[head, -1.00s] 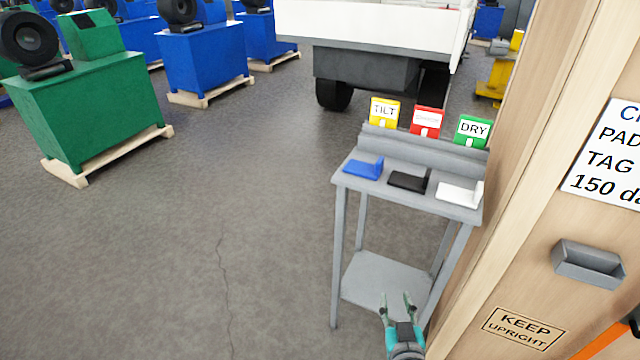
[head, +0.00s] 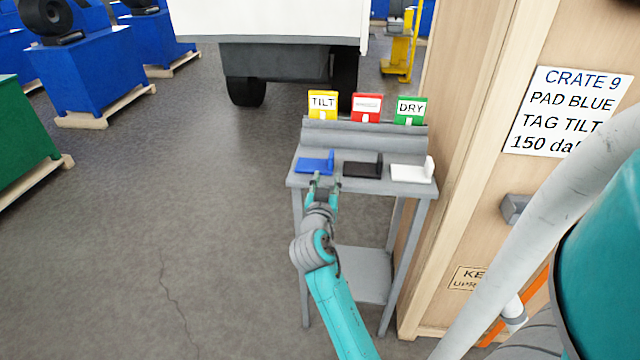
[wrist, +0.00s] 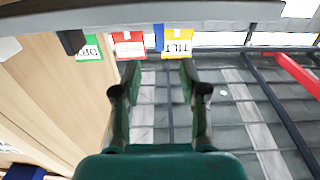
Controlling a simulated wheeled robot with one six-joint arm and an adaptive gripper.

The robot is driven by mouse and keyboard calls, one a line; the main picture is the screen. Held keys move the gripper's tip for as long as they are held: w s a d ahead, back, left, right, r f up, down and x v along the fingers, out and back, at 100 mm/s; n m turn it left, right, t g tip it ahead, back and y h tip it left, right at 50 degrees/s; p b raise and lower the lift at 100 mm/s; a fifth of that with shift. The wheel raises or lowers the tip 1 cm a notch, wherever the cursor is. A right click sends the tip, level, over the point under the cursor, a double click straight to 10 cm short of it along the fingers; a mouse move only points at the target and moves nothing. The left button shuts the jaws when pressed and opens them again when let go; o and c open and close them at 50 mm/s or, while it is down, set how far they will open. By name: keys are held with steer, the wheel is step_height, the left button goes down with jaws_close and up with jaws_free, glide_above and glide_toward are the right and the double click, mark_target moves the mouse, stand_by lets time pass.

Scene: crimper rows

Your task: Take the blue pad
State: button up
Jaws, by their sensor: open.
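The blue pad (head: 313,166), L-shaped with an upright end, lies on the left of the grey stand's top (head: 372,186). A black pad (head: 360,169) and a white pad (head: 408,173) lie to its right. My gripper (head: 325,183) is open and empty at the stand's front edge, just in front of the blue pad in the head view. In the wrist view, my open gripper (wrist: 158,82) has its fingers apart, with a small blue part of the pad (wrist: 158,38) showing ahead between them. The rest of the pad is hidden there.
Yellow TILT (head: 322,103), red (head: 366,106) and green DRY (head: 410,109) tags stand on the stand's back ledge. A wooden crate (head: 480,130) with a label reading "CRATE 9 PAD BLUE TAG TILT" rises close on the right. The floor left of the stand is clear.

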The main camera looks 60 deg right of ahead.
mark_target(331, 162)
steer(key=shift+x, duration=4.95)
jaws_close()
steer(key=shift+r, duration=0.1)
steer(key=shift+r, duration=2.45)
steer(key=shift+f, duration=0.1)
